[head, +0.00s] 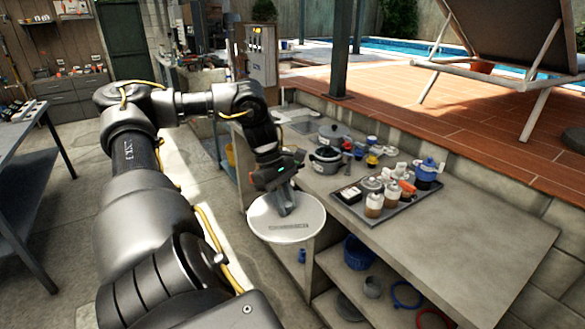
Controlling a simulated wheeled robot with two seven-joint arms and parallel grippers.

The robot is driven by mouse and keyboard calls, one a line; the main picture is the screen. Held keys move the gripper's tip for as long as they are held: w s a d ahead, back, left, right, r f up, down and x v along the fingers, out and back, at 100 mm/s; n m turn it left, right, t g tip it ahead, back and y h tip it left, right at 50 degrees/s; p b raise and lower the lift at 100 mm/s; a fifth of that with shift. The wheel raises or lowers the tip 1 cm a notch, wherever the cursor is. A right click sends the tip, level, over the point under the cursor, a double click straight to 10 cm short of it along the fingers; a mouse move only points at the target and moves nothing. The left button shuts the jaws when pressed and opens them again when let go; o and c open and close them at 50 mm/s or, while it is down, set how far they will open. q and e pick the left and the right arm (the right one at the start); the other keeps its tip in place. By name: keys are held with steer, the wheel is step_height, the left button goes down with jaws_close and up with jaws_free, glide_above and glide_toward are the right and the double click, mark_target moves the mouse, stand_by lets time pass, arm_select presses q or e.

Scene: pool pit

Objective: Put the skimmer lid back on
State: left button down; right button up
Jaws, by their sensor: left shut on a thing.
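The skimmer lid (310,222) is a round, off-white disc with a dark printed strip on its face. My left gripper (284,204) is shut on it near its middle. The lid is at the near left end of the grey counter (470,235) and overlaps its front edge in the picture. I cannot tell whether it touches the counter or is just above it. The fingertips are partly hidden by the gripper body. I cannot make out a skimmer opening in this view. My right gripper is not in view.
Two grey pots are behind the lid. The counter's right end is clear. A blue basket (358,252) sits on the shelf below. A workbench (22,145) stands at left.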

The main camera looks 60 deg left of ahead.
arm_select(q)
steer(key=w+d+f+m+g+b, duration=0.1)
steer(key=d+f+m+b, duration=0.15)
steer(key=d+f, duration=0.7)
steer(key=w+d+f+m+g+b, duration=0.15)
steer(key=d+f+m, duration=0.35)
steer(key=f, duration=0.8)
arm_select(e)
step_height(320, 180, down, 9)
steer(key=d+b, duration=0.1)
steer(key=b, duration=0.3)
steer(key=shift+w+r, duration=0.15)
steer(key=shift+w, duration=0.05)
arm_select(q)
steer(key=w+d+f+m+g, duration=0.1)
steer(key=d+f+m, duration=0.1)
steer(key=d, duration=0.3)
steer(key=w+d+f+m+g+y, duration=0.1)
steer(key=w+d+f+m, duration=0.1)
steer(key=d, duration=0.3)
steer(key=w+d+f+m+g+y, duration=0.1)
steer(key=d+f+m, duration=0.1)
steer(key=d+m, duration=0.2)
steer(key=shift+w+d+f+m, duration=0.25)
steer(key=shift+d+m, duration=0.1)
steer(key=shift+d, duration=0.3)
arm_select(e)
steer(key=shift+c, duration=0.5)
